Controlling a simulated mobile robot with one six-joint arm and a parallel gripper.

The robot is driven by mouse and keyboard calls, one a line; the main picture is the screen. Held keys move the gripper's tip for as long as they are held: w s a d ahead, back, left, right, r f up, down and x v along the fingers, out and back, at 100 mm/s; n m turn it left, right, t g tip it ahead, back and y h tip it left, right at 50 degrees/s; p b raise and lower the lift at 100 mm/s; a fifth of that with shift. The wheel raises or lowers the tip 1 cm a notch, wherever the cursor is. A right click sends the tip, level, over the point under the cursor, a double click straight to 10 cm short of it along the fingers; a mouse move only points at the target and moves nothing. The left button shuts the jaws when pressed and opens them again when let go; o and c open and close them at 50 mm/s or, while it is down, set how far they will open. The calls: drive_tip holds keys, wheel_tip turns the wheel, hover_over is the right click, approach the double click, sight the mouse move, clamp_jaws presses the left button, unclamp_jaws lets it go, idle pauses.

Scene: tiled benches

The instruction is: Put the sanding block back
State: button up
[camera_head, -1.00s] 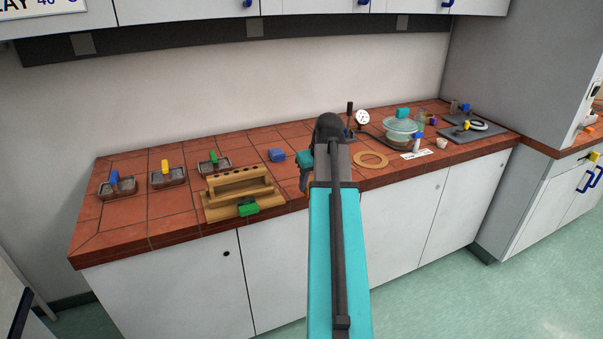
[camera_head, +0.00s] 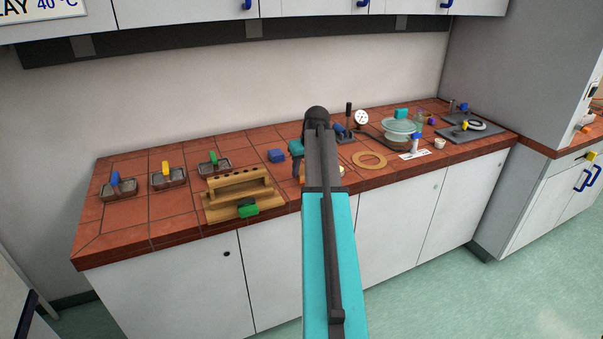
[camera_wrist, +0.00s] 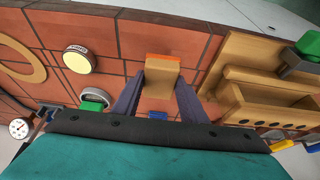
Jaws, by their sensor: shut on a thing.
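The sanding block, a tan block with an orange edge (camera_wrist: 163,68), is between the fingers of my gripper (camera_wrist: 162,80) in the wrist view. My gripper is shut on it. It appears held over the red tiled bench, but its height above the tiles is hard to tell.
Three grey trays with blue (camera_head: 118,188), yellow (camera_head: 168,178) and green (camera_head: 214,164) handles stand left. A green clamp-like piece (camera_head: 248,208) is at the rack's front. A blue block (camera_head: 277,155) lies behind. A cork ring (camera_head: 370,160), gauge (camera_head: 361,118) and glass dish (camera_head: 401,131) are right.

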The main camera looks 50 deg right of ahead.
sight(303, 169)
idle(0.3)
drive_tip(key=shift+w+d+p, duration=0.3)
drive_tip(key=shift+w+d, duration=0.35)
drive_tip(key=shift+w, duration=0.35)
drive_tip(key=shift+w+d+f, duration=0.1)
drive_tip(key=shift+w+f, duration=0.05)
drive_tip(key=shift+f, duration=0.05)
drive_tip(key=shift+f+p, duration=0.8)
drive_tip(key=shift+f, duration=0.7)
drive_tip(key=shift+f, duration=0.25)
drive_tip(key=o, duration=1)
drive_tip(key=shift+r, duration=0.1)
drive_tip(key=shift+s+b+v, duration=0.15)
drive_tip(key=shift+b+v, duration=0.75)
drive_tip(key=shift+v, duration=2.55)
drive_tip(key=shift+s+b+v, duration=0.15)
drive_tip(key=shift+b+v, duration=0.75)
drive_tip(key=shift+v, duration=2.55)
